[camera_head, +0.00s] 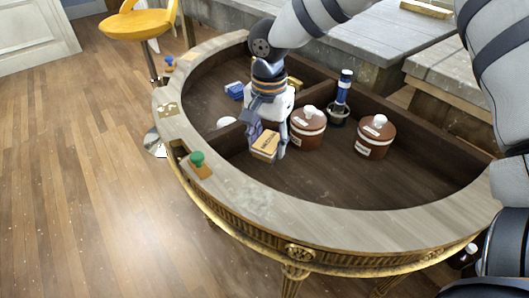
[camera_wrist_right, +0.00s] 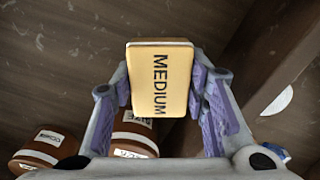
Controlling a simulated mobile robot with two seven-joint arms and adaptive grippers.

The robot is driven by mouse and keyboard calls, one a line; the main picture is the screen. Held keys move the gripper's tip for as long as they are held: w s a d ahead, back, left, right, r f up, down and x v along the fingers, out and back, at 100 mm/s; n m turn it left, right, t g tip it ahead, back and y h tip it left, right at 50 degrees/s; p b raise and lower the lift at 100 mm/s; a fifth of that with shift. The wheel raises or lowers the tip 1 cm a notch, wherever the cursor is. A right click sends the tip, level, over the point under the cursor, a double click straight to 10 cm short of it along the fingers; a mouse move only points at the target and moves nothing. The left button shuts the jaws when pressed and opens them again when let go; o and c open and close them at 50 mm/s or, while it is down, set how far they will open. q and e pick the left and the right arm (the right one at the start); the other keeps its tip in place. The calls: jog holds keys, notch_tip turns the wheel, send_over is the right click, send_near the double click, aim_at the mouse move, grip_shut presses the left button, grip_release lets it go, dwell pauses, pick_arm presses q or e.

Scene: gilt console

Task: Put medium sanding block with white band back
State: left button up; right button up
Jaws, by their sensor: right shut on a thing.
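My right gripper (camera_head: 267,143) is shut on a tan sanding block (camera_head: 264,147) marked MEDIUM, over the compartments of the curved console. In the right wrist view the block (camera_wrist_right: 160,82) sits between the purple finger pads, its lettered face towards the camera. A pale strip shows along its upper edge. Beneath is dark brown wood, and a divider runs to the right of the block. I cannot tell how high the block is above the floor of the compartment. My left gripper is not in view.
Brown lidded jars (camera_head: 307,130) (camera_head: 375,138) stand right of the gripper, near a blue-topped item (camera_head: 343,90). A blue object (camera_head: 235,90) and a white one (camera_head: 226,122) lie left.

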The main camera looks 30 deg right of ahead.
aim_at(267, 153)
jog(key=shift+w+f, duration=0.2)
jog(key=shift+f, duration=1.65)
jog(key=o, duration=1.1)
jog(key=shift+f, duration=0.1)
notch_tip(267, 153, up, 12)
jog(key=shift+r+p, duration=0.25)
jog(key=shift+p, duration=0.15)
jog(key=shift+f, duration=0.1)
